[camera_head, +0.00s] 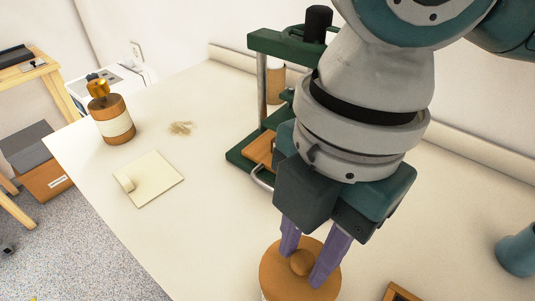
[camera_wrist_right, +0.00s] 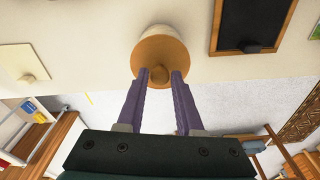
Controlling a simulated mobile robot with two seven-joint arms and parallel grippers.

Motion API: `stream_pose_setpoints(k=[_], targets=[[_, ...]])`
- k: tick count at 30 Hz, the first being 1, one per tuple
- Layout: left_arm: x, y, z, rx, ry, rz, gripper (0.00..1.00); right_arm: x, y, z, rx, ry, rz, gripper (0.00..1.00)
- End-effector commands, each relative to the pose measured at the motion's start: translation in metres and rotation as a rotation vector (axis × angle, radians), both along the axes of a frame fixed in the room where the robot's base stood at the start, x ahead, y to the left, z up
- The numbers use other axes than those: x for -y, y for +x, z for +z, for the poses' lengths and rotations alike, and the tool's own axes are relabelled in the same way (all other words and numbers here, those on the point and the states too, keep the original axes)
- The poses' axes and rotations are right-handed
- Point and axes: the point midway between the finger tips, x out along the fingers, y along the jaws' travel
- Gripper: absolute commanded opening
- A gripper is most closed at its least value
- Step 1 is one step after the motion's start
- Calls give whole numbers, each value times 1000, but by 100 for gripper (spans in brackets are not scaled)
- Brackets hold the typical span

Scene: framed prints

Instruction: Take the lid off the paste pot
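The paste pot's round orange-brown lid (camera_head: 273,272) with a small round knob (camera_head: 301,263) sits at the bottom of the head view. The pot's pale body (camera_wrist_right: 158,32) shows behind the lid (camera_wrist_right: 160,48) in the right wrist view. My right gripper (camera_head: 303,270) reaches down over the lid, with its two purple fingers on either side of the knob. In the right wrist view the right gripper (camera_wrist_right: 159,75) shows gaps between the fingers and the knob, so it looks open around it. My left gripper is in neither view.
A green press (camera_head: 280,42) stands behind my right arm. A brown jar with a white band (camera_head: 113,120) and a pale square board (camera_head: 150,180) lie to the left. A dark framed panel (camera_wrist_right: 252,22) lies beside the pot. A blue-grey cup (camera_head: 518,250) stands far right.

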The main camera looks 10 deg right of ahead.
Motion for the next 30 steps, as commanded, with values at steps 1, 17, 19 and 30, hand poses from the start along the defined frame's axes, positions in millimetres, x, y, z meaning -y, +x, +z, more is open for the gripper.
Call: stream_pose_setpoints(k=[1,17,19,30], targets=[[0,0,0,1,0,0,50,0,0,0,0,0,0,28],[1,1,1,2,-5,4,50,0,0,0,0,0,0,0],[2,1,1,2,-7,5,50,0,0,0,0,0,0,0],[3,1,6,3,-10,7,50,0,1,24,3,1,2,0]])
